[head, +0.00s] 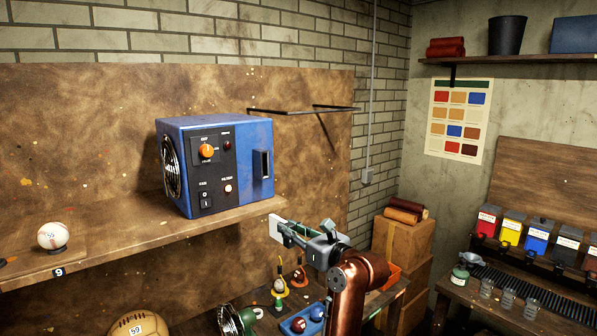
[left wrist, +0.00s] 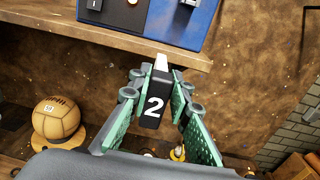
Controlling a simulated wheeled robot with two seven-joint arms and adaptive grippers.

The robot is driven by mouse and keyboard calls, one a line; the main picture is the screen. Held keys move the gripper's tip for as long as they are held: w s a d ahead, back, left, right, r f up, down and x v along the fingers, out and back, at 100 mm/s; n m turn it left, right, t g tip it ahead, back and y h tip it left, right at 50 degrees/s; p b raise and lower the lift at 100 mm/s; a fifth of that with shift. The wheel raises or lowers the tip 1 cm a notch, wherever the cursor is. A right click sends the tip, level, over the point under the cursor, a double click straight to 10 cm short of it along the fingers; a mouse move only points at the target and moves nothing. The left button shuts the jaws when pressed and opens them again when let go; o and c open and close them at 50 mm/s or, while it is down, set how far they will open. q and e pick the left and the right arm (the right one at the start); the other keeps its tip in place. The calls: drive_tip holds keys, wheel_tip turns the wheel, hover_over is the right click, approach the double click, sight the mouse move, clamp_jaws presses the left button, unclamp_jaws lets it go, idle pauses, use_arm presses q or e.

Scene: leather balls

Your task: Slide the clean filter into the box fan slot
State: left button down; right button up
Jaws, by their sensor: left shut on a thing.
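The box fan (head: 215,165) is a blue box with a round grille on its left side and a dark control panel with an orange knob. It stands on the wooden shelf. A tall dark-framed slot (head: 262,165) is on its right part. My left gripper (head: 290,233) is below and to the right of the fan, below the shelf edge. It is shut on the filter, whose white end (head: 271,228) sticks out toward the left. In the left wrist view its black part marked 2 (left wrist: 153,105) sits between the green finger pads. My right gripper is not in view.
The shelf (head: 120,247) has its front edge just above my left gripper. A baseball (head: 53,236) sits at its left end. A black wall bracket (head: 305,110) juts out right of the fan. Below are a brown ball (head: 140,324) and a blue tray with balls (head: 300,325).

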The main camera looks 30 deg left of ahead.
use_arm(q)
drive_tip(key=shift+g, duration=0.3)
drive_tip(key=r, duration=0.6)
drive_tip(key=w+r, duration=0.1)
drive_tip(key=r, duration=0.2)
drive_tip(key=shift+w+a+p, duration=0.1)
drive_tip(key=shift+a+p, duration=0.2)
drive_tip(key=shift+p, duration=0.1)
wheel_tip(320, 180, up, 8)
drive_tip(key=w+d+f+t, duration=0.1)
drive_tip(key=d, duration=0.1)
drive_tip(key=p, duration=0.2)
approach(261, 156)
drive_tip(key=shift+w+d+f, duration=0.4)
drive_tip(key=shift+w, duration=0.25)
drive_tip(key=shift+p+x, duration=1.4)
drive_tip(key=shift+x, duration=1.45)
idle(1.5)
drive_tip(key=c, duration=1.7)
unclamp_jaws()
